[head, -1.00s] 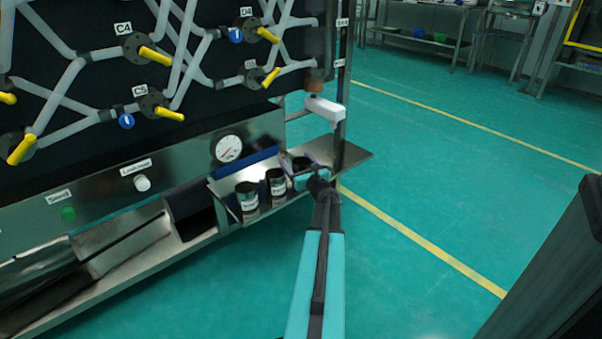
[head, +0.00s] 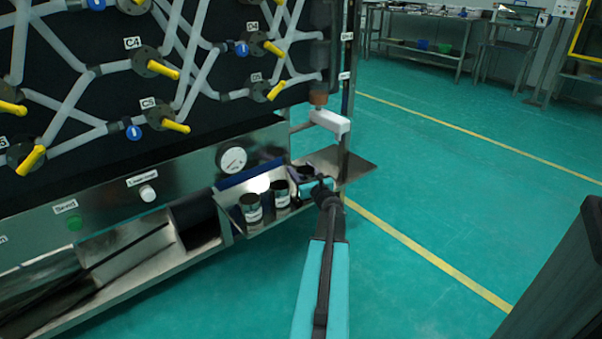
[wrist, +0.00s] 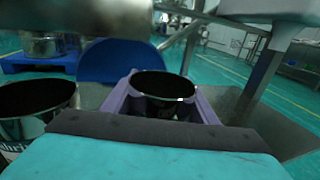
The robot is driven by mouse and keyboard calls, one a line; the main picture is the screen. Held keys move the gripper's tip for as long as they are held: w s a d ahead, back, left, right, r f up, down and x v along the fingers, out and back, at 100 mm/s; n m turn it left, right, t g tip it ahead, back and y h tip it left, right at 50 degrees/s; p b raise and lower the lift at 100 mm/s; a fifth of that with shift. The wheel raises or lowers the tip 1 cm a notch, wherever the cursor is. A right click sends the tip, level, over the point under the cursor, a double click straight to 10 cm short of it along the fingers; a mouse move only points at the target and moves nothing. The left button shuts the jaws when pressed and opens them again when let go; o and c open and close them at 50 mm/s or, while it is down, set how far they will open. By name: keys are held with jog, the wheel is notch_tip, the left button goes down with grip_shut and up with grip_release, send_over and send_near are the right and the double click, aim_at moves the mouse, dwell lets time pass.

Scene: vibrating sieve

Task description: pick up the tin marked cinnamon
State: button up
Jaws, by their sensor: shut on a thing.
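Three dark open-topped tins stand in a row at the small metal shelf under the panel. The left tin (head: 251,209) and the middle tin (head: 280,194) have white labels, too small to read in the head view. My gripper (head: 303,176) is at the rightmost tin (head: 304,169). In the wrist view, my purple fingers (wrist: 163,100) are closed around that tin (wrist: 163,84), one on each side. Its label is hidden, and I cannot tell whether its base touches the shelf. A neighbouring tin (wrist: 36,112) stands close on the left, its label only partly visible.
The metal shelf (head: 353,168) runs on to the right, bare there. A white spout (head: 329,121) hangs above it beside an upright post (head: 346,100). A gauge (head: 232,160) and yellow-handled valves (head: 163,69) are on the panel.

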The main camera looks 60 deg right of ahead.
notch_tip(320, 180, up, 2)
jog(key=shift+r+p, duration=0.2)
jog(key=shift+p, duration=0.35)
jog(key=s+a+r+p, duration=0.1)
jog(key=s+p, duration=0.3)
jog(key=s, duration=1.2)
jog(key=shift+a+r+p, duration=0.15)
jog(key=shift+a+p, duration=0.05)
jog(key=shift+p, duration=0.15)
